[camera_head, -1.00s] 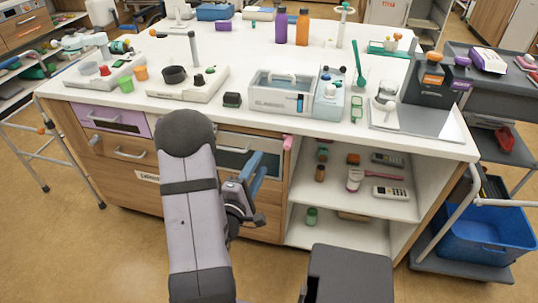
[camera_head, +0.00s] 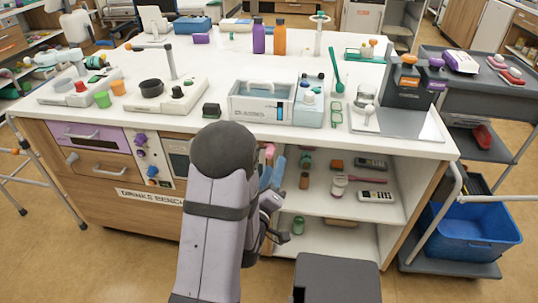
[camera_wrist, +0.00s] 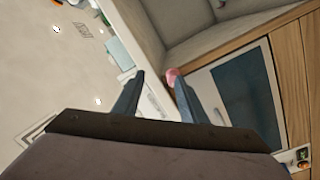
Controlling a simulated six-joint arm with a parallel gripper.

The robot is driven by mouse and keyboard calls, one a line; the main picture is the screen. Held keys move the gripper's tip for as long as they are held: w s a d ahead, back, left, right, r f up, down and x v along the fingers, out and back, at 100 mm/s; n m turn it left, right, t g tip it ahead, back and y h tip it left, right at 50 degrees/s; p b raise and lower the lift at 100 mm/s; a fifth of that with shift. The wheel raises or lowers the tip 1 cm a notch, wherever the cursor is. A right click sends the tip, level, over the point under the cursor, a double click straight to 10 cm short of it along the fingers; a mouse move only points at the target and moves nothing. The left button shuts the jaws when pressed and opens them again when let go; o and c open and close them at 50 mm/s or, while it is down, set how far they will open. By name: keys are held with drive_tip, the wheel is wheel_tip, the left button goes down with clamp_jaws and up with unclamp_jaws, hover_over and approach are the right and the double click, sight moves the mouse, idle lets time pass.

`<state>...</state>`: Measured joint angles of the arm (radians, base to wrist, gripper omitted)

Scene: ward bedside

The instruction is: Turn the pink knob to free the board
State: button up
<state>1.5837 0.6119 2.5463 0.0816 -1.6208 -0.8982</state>
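The pink knob (camera_head: 269,152) sticks out at the upper right end of the cabinet front, just under the worktop. It also shows in the wrist view (camera_wrist: 172,76), small, just beyond the fingertips and nearer the right finger. My gripper (camera_head: 273,168) is open and empty, its two blue fingers pointing up at the knob. In the wrist view the fingers (camera_wrist: 160,79) stand apart. I cannot tell whether the right finger touches the knob. A white-framed panel with dark glass (camera_wrist: 247,92) lies beside the knob; my arm hides much of it in the head view. I cannot tell which piece is the board.
The white worktop (camera_head: 230,60) overhangs just above my gripper. Open shelves (camera_head: 330,205) with small bottles and remotes lie right of it. Purple, orange and blue knobs (camera_head: 140,138) sit on the left front. A grey cart (camera_head: 462,110) stands at the right.

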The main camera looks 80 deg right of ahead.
sight(269, 156)
drive_tip(key=m, duration=0.2)
drive_tip(key=w+m+t, duration=0.1)
drive_tip(key=m, duration=0.2)
drive_tip(key=w+f+m, duration=0.1)
drive_tip(key=m, duration=0.2)
drive_tip(key=shift+w+t, duration=0.2)
drive_tip(key=shift+t, duration=0.1)
drive_tip(key=shift+d, duration=0.15)
drive_tip(key=shift+d+p, duration=0.45)
drive_tip(key=shift+d, duration=3.15)
